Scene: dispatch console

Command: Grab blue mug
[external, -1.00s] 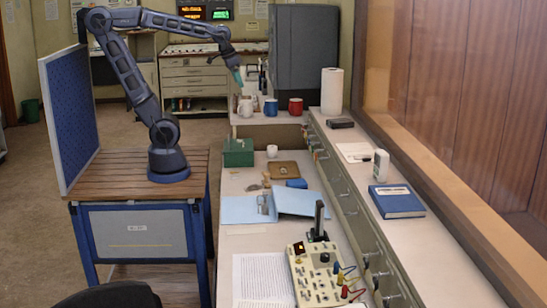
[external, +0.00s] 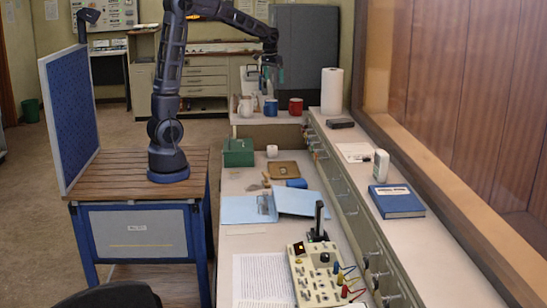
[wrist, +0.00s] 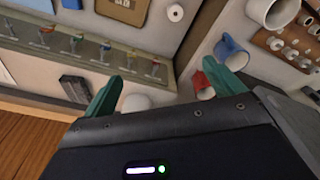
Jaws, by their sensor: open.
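The blue mug (external: 271,108) stands on the far counter, between a white mug (external: 245,107) and a red mug (external: 296,107). In the wrist view the blue mug (wrist: 231,51) lies just right of my right finger, with the red mug (wrist: 203,82) close below it. My gripper (external: 271,74) is above the mugs, pointing down, apart from them. In the wrist view my gripper (wrist: 162,72) has its teal fingers spread, with nothing held between them.
A paper towel roll (external: 332,92) stands upright right of the red mug. A dark grey cabinet (external: 305,45) is behind the mugs. A raised shelf with drawers (external: 345,190) runs along the right. A green box (external: 238,152) is on the nearer desk.

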